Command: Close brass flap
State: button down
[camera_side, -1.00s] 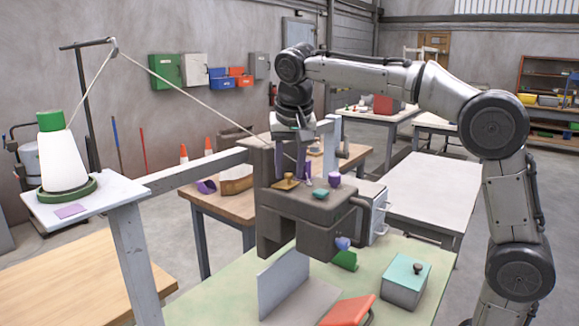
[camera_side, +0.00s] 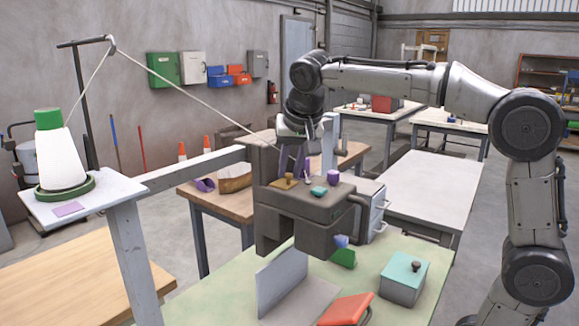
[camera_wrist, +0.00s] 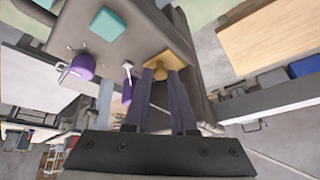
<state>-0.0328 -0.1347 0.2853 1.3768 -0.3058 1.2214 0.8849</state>
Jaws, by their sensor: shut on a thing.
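The brass flap (camera_side: 283,184) is a small yellow-brown piece on top of the dark machine head (camera_side: 300,202), near its left edge in the side view. In the wrist view the brass piece (camera_wrist: 163,66) shows at and between my fingertips. My gripper (camera_side: 288,176) comes down from above with its purple fingers tilted. It is shut on the brass piece, and the fingers hide part of it in the wrist view (camera_wrist: 161,74). How far the flap is turned is too small to tell.
A teal block (camera_side: 319,191) and a purple knob (camera_side: 333,175) stand close by on the machine top. A small white-tipped lever (camera_wrist: 127,68) is beside my fingers. A thread runs from the white cone (camera_side: 62,158) toward the machine. The grey table (camera_side: 430,190) behind is clear.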

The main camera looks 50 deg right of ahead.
jog(key=c, duration=0.8)
grip_release()
jog(key=shift+o, duration=0.2)
jog(key=v, duration=1.3)
jog(key=shift+s+r, duration=0.2)
jog(key=shift+r, duration=0.15)
jog(key=shift+a, duration=0.1)
